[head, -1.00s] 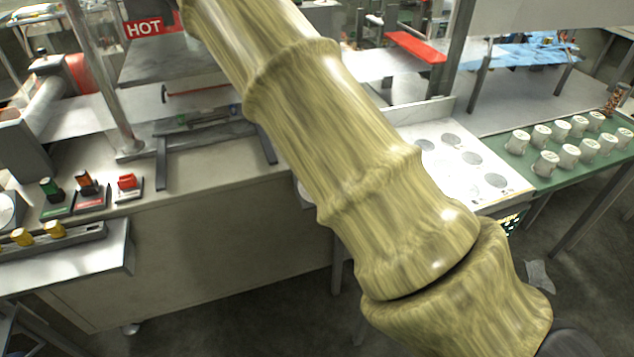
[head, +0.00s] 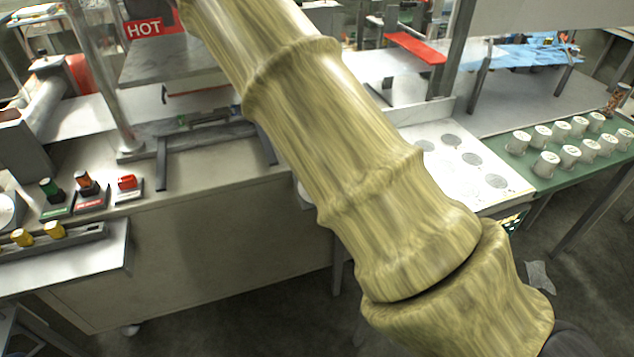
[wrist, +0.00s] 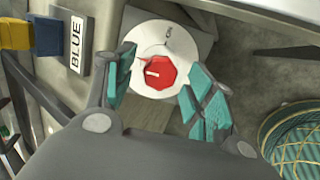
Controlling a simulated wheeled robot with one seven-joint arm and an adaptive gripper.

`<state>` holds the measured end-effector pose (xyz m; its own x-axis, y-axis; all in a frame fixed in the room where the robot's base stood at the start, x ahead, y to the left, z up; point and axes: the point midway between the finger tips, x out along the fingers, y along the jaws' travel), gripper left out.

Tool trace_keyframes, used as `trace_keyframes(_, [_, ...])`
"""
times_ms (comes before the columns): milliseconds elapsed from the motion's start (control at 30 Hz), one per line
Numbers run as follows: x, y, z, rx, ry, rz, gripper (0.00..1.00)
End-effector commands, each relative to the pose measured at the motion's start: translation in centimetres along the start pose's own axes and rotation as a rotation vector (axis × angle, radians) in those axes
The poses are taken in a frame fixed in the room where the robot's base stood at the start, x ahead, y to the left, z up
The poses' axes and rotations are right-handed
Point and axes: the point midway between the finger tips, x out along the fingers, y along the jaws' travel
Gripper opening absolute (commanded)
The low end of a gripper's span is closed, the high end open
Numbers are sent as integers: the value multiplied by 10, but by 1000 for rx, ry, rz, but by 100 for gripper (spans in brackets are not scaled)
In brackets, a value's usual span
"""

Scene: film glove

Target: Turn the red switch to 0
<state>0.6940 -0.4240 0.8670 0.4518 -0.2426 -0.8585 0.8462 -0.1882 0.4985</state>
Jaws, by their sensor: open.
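In the wrist view, the red switch (wrist: 160,80) is a faceted red knob on a round white dial. A short white mark shows on the knob, pointing left. Small dark lettering, which seems to read ON, is on the dial above the knob; I cannot make out a 0. My gripper (wrist: 158,68) is open, with one teal-padded finger left of the knob and one to its right. Gaps show between the pads and the knob; I cannot tell how deep the fingertips reach. In the head view my gripper is out of sight.
In the wrist view, a BLUE label (wrist: 75,45) and a yellow-and-blue block (wrist: 16,35) are at upper left; a teal basket-like object (wrist: 295,135) is at lower right. In the head view, a red button (head: 127,182) is on the bench, and cups (head: 570,155) stand at right.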

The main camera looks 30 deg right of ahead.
Motion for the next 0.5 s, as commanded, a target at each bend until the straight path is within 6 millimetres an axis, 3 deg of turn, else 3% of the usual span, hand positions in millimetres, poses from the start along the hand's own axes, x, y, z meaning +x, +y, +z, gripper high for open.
trace_keyframes(500, [-70,2,0,0,1,3,54])
